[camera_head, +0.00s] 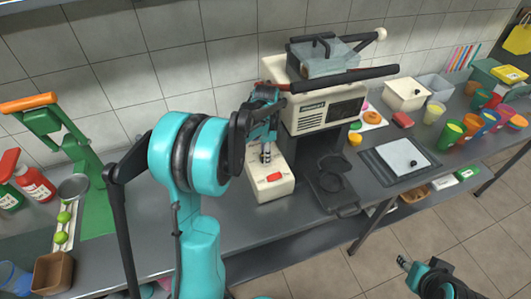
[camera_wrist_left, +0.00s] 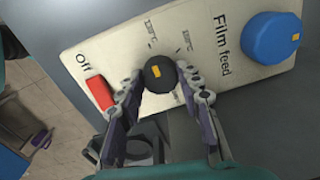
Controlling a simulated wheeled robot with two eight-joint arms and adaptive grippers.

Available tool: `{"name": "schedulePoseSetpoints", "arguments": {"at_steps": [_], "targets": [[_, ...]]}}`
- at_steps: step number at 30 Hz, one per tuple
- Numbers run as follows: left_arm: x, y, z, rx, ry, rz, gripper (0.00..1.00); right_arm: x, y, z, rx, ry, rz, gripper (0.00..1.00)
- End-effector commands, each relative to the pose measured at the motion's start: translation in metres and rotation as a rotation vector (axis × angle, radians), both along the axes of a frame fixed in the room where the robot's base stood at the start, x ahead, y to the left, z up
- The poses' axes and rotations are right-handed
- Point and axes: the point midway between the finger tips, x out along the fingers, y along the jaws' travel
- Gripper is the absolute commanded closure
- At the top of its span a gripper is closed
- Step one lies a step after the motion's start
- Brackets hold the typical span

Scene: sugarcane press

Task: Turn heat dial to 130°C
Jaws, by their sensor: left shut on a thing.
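The heat dial is a small round black knob (camera_wrist_left: 158,75) with an orange mark, on a cream control panel (camera_wrist_left: 120,50) in the left wrist view. Small temperature labels are printed beside it, too blurred to read surely. My left gripper (camera_wrist_left: 165,92) has its two fingers on either side of the knob, shut on it. In the head view my left gripper (camera_head: 266,154) reaches down to the cream control box (camera_head: 262,190), and the knob is hidden there. My right gripper (camera_head: 404,262) is at the lower right, away from the counter; its jaw opening is unclear.
On the panel, a red switch (camera_wrist_left: 100,92) by "Off" lies left of the dial, and a blue "Film feed" knob (camera_wrist_left: 272,38) lies right. The sealing machine (camera_head: 320,108) stands just behind. A green press (camera_head: 62,145) stands left; cups (camera_head: 447,133) stand right.

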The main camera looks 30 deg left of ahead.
Motion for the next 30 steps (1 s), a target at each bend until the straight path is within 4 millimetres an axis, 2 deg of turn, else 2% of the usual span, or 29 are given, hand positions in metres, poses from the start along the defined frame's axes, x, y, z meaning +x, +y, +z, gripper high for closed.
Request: {"name": "schedulePoseSetpoints", "arguments": {"at_steps": [2,3,5,16,24,30], "targets": [[0.000,0.000,0.000,-0.001,0.001,0.000,0.94,0.000,0.000,0.000,0.000,0.000,0.000,0.60],[0.000,0.000,0.000,-0.001,0.001,0.000,0.57,0.000,0.000,0.000,0.000,0.000,0.000,0.60],[0.000,0.000,0.000,-0.001,0.001,0.000,0.44,0.000,0.000,0.000,0.000,0.000,0.000,0.60],[0.000,0.000,0.005,0.000,0.000,-0.002,0.44,0.000,0.000,0.000,0.000,0.000,0.000,0.60],[-0.001,-0.001,0.049,0.000,0.000,-0.001,0.44,0.000,0.000,0.000,0.000,0.000,0.000,0.60],[-0.002,-0.001,0.072,-0.001,0.001,-0.001,0.44,0.000,0.000,0.000,0.000,0.000,0.000,0.60]]}}
